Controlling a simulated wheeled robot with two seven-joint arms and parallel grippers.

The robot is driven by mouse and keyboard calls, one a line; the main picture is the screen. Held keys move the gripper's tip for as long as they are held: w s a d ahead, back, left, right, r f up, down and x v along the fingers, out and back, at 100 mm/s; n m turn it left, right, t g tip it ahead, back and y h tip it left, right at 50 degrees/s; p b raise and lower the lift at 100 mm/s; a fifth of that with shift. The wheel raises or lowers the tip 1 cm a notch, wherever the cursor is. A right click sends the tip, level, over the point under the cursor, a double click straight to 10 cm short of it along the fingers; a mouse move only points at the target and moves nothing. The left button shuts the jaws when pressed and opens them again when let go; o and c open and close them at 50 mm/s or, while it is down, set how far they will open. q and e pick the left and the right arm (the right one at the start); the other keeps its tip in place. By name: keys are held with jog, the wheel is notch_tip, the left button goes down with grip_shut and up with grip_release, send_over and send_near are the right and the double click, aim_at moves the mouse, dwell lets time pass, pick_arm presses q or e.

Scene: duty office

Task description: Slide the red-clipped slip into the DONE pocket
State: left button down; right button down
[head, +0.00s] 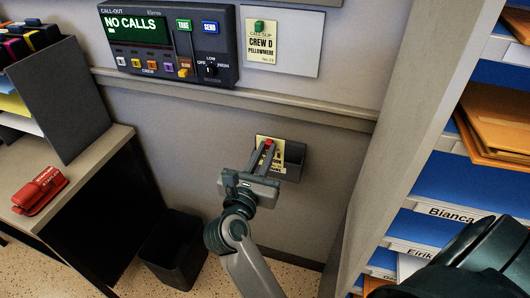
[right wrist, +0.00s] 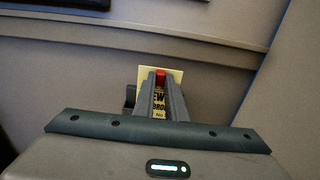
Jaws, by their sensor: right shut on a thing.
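The red-clipped slip is a cream card (head: 277,159) with dark print and a red clip (head: 268,145) at its top. My right gripper (head: 263,158) is shut on it, and the fingers cover much of its middle. In the right wrist view the slip (right wrist: 175,77) stands upright between the fingertips (right wrist: 160,88). A dark grey wall pocket (head: 296,161) is just behind and to the right of the slip. I see no DONE label on it, and I cannot tell whether the slip's lower edge is inside it.
A ledge (head: 230,99) runs along the wall above the pocket. Over it are a call-out panel (head: 170,72) reading NO CALLS and a board (head: 298,58) with a green-clipped slip (head: 261,45). Shelves (head: 430,200) stand right; a desk with a red stapler (head: 41,190) stands left.

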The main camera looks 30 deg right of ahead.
jog(key=shift+x, duration=1.05)
pick_arm(q)
jog(key=shift+s+a+f, duration=0.1)
jog(key=shift+s+f, duration=0.2)
jog(key=shift+f, duration=0.35)
pick_arm(e)
jog(key=x, duration=0.5)
jog(key=shift+w+d, duration=0.25)
jog(key=shift+d, duration=0.05)
pick_arm(q)
jog(key=shift+r+p, duration=0.15)
jog(key=shift+p, duration=0.2)
